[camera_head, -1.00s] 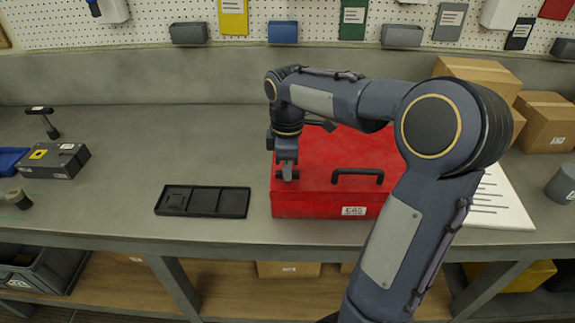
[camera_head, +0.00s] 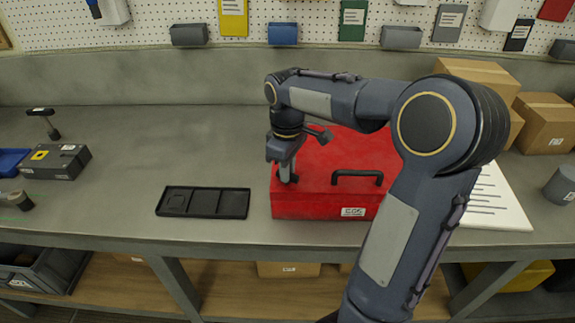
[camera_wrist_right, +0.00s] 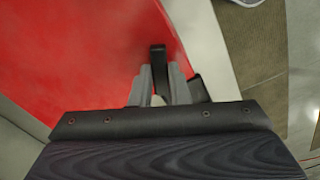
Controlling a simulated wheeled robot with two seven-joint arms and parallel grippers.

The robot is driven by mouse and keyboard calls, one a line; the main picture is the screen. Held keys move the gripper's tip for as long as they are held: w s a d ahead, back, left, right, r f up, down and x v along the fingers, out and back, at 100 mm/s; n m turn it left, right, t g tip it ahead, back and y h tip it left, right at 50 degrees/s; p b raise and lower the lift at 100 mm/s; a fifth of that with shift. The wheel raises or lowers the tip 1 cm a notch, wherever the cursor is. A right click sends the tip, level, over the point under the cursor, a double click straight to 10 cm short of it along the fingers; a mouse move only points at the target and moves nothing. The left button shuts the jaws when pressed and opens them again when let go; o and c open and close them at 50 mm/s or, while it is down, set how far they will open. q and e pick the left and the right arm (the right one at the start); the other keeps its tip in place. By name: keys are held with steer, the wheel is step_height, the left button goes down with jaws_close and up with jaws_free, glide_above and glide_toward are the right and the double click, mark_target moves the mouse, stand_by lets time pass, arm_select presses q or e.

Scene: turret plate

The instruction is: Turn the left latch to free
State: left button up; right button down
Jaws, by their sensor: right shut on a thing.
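The red box (camera_head: 325,203) sits on the bench with a black handle (camera_head: 357,175) on its top near the front. My right gripper (camera_head: 287,174) points down at the box's front left corner. It is shut on the dark left latch, whose end (camera_wrist_right: 158,54) sticks out between the fingers in the right wrist view. My right gripper also shows there (camera_wrist_right: 160,84). The fingers hide most of the latch, so I cannot tell its exact angle. My left gripper is not in view.
A black tray (camera_head: 233,203) lies on the bench left of the box. A dark case (camera_head: 56,161) stands at the far left. A white board (camera_head: 499,205) and cardboard boxes (camera_head: 546,122) are on the right. The bench behind the tray is clear.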

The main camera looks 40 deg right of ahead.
steer(key=m+p, duration=0.1)
steer(key=m, duration=0.5)
steer(key=shift+r, duration=0.1)
steer(key=m, duration=0.6)
steer(key=shift+m+p, duration=0.3)
steer(key=shift+m, duration=0.1)
steer(key=c, duration=1.4)
jaws_free()
step_height(320, 180, up, 8)
steer(key=shift+f, duration=0.1)
